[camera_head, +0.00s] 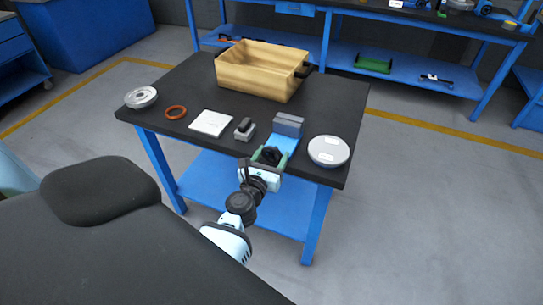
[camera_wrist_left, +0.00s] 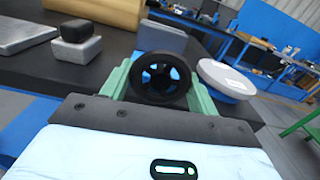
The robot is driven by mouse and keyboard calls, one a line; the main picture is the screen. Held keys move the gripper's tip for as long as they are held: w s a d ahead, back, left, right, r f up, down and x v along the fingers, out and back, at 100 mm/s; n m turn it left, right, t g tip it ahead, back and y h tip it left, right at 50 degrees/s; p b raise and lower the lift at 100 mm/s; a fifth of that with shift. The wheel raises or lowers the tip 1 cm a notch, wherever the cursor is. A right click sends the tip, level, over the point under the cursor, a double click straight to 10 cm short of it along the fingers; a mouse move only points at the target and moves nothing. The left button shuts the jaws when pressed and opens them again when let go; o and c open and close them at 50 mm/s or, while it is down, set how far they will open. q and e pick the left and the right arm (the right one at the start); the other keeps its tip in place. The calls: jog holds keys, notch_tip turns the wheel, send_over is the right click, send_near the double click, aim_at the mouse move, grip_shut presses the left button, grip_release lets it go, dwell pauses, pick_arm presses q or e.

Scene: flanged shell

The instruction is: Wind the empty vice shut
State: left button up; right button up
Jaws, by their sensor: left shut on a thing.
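The vice has a blue body with grey jaws (camera_head: 288,126) and stands at the front edge of the black table; its jaw block also shows in the left wrist view (camera_wrist_left: 162,38). Its black handwheel (camera_wrist_left: 160,77) faces me. My left gripper (camera_head: 269,156) is at the wheel, and its green fingers are shut on opposite sides of the rim, as the left wrist view (camera_wrist_left: 160,85) shows. No part is seen between the jaws; the gap between them is hard to make out. My right gripper is not in view.
On the black table (camera_head: 190,83) are a wooden box (camera_head: 258,75), a round grey-and-white part (camera_head: 329,151), a small grey block with a black top (camera_head: 245,128), a white pad (camera_head: 211,123), an orange ring (camera_head: 175,112) and a metal flanged part (camera_head: 141,97). Blue shelving stands behind.

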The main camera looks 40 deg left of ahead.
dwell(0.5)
pick_arm(q)
jog(key=o, duration=1)
jog(key=shift+c, duration=0.2)
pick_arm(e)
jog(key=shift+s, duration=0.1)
